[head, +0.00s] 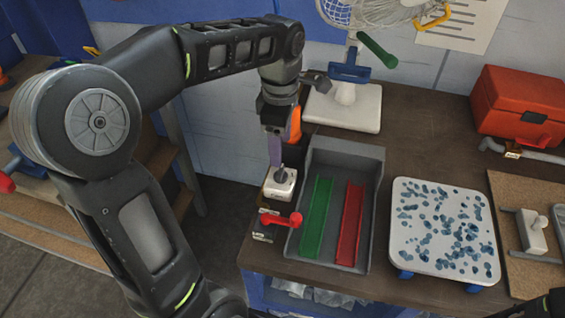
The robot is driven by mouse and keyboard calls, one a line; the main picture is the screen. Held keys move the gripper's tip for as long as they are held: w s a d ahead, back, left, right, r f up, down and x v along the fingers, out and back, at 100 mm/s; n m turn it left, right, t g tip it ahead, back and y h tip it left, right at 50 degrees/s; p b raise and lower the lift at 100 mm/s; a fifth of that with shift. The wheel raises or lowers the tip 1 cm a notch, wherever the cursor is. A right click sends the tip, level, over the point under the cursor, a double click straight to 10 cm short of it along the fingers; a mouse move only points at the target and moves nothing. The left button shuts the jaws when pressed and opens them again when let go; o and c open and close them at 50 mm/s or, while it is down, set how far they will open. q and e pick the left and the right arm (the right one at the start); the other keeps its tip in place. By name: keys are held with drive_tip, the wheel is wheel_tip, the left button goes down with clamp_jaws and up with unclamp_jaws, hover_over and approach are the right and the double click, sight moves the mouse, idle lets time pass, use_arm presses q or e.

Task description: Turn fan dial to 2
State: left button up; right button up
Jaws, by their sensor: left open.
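A white fan with a wire cage (375,12) stands on a white base (345,106) at the back of the dark table. A small white block with a grey knob (280,181) sits at the table's left edge, left of the grey tray; it looks like a dial, but I cannot read any numbers on it. My left gripper (280,160) points down right above this knob, with its jaws open. I cannot tell whether the fingers touch the knob. My right gripper does not show.
A red-handled valve (281,219) is just in front of the knob block. The grey tray (375,165) holds a green and a red strip. A white spotted board (442,186) lies right of it, and a red toolbox (520,98) stands at the back right.

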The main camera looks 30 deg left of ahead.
sight(281, 170)
use_arm(q)
drive_tip(key=shift+f+p, duration=0.4)
drive_tip(key=shift+f, duration=3.5)
drive_tip(key=shift+c, duration=0.3)
clamp_jaws()
